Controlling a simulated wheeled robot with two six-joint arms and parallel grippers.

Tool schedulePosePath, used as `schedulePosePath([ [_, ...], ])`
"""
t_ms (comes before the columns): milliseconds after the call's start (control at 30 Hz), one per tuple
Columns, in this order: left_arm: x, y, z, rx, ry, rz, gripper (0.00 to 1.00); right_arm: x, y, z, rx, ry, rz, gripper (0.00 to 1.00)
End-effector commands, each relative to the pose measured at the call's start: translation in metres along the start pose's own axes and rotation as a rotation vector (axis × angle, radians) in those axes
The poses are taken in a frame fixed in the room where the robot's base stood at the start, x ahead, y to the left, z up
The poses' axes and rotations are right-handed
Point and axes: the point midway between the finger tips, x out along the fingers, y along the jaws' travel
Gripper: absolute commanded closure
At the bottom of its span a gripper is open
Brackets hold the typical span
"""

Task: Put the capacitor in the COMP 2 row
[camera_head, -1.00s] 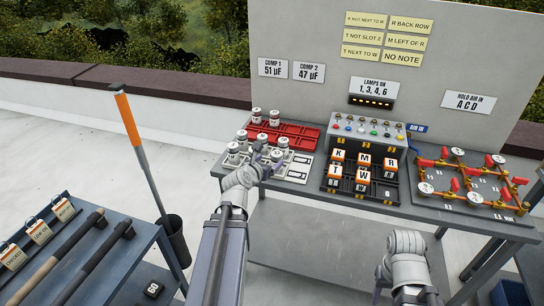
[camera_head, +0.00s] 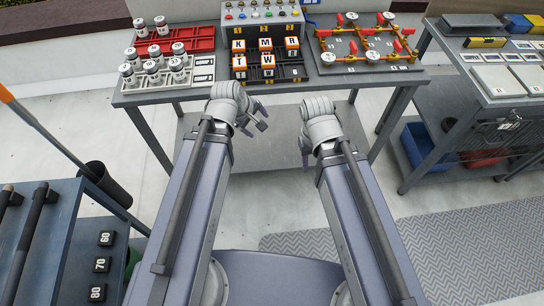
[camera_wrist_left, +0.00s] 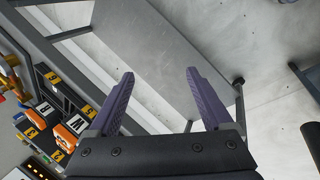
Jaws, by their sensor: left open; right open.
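Several white cylindrical capacitors (camera_head: 152,68) stand upright in two rows in the white tray (camera_head: 203,85) at the back left of the bench. The COMP labels (camera_head: 204,62) are at the tray's right side; their numbers are hard to read here. More capacitors (camera_head: 162,26) stand in the red rack (camera_head: 200,42) behind. My left gripper (camera_head: 262,125) is in front of the bench's front edge, away from the tray. In the left wrist view its fingers (camera_wrist_left: 160,73) are apart with nothing between them. My right gripper (camera_head: 304,150) is beside it, open, partly hidden by its wrist.
Lettered orange blocks (camera_head: 265,58) stand in a black rack right of the tray. A pipe board with red valves (camera_head: 365,45) is at the bench's right. A side table (camera_head: 50,220) is at left, another bench (camera_head: 500,80) at right.

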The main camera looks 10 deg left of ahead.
Motion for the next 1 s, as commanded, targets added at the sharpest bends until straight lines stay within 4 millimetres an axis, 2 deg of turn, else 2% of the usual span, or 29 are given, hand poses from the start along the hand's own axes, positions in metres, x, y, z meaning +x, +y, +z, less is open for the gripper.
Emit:
schedulePosePath([
  [33,0.004,-0.005,0.026,0.206,-0.03,-0.075,0.16,0.0,0.0,0.0,0.0,0.0,0.0,0.5],
  [100,0.005,-0.017,0.052,0.475,-0.075,-0.173,0.16,0.0,0.0,0.0,0.0,0.0,0.0,0.5],
  [200,0.003,-0.032,0.081,0.804,-0.146,-0.289,0.16,0.0,0.0,0.0,0.0,0.0,0.0,0.5],
  [300,-0.002,-0.044,0.099,1.048,-0.214,-0.375,0.16,0.0,0.0,0.0,0.0,0.0,0.0,0.5],
  [400,-0.006,-0.053,0.109,1.206,-0.266,-0.431,0.16,0.0,0.0,0.0,0.0,0.0,0.0,0.5],
  [533,-0.01,-0.058,0.115,1.3,-0.3,-0.464,0.16,0.0,0.0,0.0,0.0,0.0,0.0,0.5],
  [833,-0.011,-0.058,0.115,1.312,-0.306,-0.467,0.16,-0.001,0.0,0.0,0.0,0.0,0.0,0.5],
  [1000,-0.027,-0.05,0.115,1.311,-0.305,-0.467,0.16,-0.018,0.002,0.001,0.0,0.0,0.0,0.5],
])
